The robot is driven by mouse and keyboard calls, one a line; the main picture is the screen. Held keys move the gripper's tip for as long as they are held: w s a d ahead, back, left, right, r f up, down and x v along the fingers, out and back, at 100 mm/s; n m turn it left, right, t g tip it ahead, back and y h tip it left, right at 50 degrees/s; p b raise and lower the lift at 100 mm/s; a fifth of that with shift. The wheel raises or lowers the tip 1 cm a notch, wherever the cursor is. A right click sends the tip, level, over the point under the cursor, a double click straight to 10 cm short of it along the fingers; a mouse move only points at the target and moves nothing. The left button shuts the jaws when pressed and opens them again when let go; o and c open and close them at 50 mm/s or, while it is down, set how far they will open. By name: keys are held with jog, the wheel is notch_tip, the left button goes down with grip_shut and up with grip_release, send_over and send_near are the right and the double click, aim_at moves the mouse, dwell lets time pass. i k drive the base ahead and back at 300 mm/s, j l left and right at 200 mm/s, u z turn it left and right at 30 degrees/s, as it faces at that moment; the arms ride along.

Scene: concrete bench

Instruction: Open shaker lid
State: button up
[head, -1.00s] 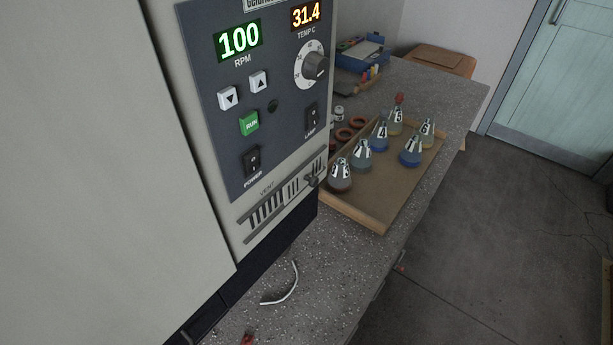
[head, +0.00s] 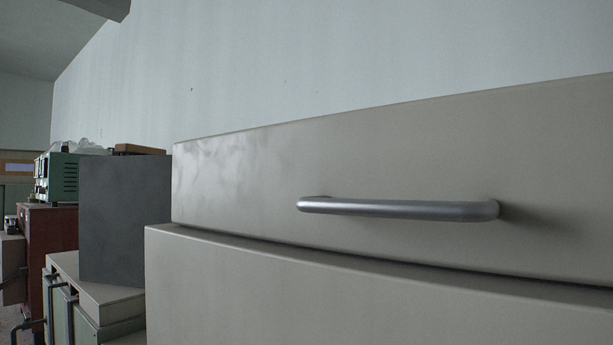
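The shaker lid (head: 240,175) is a large beige cover that fills the upper right of the head view. A grey metal bar handle (head: 400,208) runs sideways across its front face. A narrow dark seam separates the lid from the beige shaker body (head: 260,290) below it, and the lid looks down on the body. The control panel and the inside of the shaker are out of view. My gripper is not in view.
At the left stand a dark grey box (head: 125,220), a low cabinet (head: 90,290) with bar handles, and a green instrument (head: 57,178) on a reddish-brown cabinet (head: 50,240). A pale wall (head: 330,70) rises behind the lid.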

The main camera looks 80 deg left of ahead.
aim_at(515, 180)
jog(key=u, duration=1.4)
